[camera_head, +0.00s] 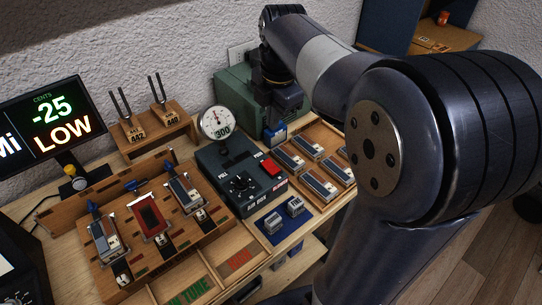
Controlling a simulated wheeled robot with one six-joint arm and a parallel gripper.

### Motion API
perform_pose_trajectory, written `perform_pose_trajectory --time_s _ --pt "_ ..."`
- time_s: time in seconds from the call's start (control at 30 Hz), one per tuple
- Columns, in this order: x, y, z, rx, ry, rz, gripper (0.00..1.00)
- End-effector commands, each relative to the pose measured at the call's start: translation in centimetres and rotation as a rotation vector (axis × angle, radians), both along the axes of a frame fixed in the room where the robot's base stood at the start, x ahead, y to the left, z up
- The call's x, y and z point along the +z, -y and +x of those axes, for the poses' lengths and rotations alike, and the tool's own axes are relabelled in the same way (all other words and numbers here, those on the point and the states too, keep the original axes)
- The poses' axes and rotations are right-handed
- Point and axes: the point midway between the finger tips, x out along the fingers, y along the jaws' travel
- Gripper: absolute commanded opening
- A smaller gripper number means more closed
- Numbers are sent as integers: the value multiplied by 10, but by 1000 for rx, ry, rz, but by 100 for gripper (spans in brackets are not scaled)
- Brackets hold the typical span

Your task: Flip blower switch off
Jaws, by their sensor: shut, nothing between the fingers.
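A dark grey box (224,187) with a dial knob stands in the middle of the bench. A red rocker switch (272,166) sits on its right side; I take this as the blower switch, but its small label and which way it is tipped are too small to read. My gripper (276,115) points down behind and above the switch, in front of a green case (232,88). It is apart from the switch, shut and empty. Its fingertips are dark and hard to make out.
A round gauge (217,123) stands behind the dark box. A wooden rack (111,256) with reed blocks is at left, and a tray (318,130) of several blocks at right. A blue mat (272,231) holds two small grey pieces. A display (48,118) reads -25 LOW.

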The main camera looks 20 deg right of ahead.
Motion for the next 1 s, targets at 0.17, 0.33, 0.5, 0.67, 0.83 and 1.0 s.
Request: perform_pose_trajectory --time_s 0.17,0.33,0.5,0.67,0.83,1.0 --pt "-4 0 0 0 -1 1 0" --pt "-25 -1 2 0 -3 0 0" --pt "-61 -3 6 0 -5 0 0" --pt "-95 -4 10 0 -6 0 0" --pt "-122 -6 13 0 -3 0 0" --pt "-136 -6 15 0 -2 0 0"
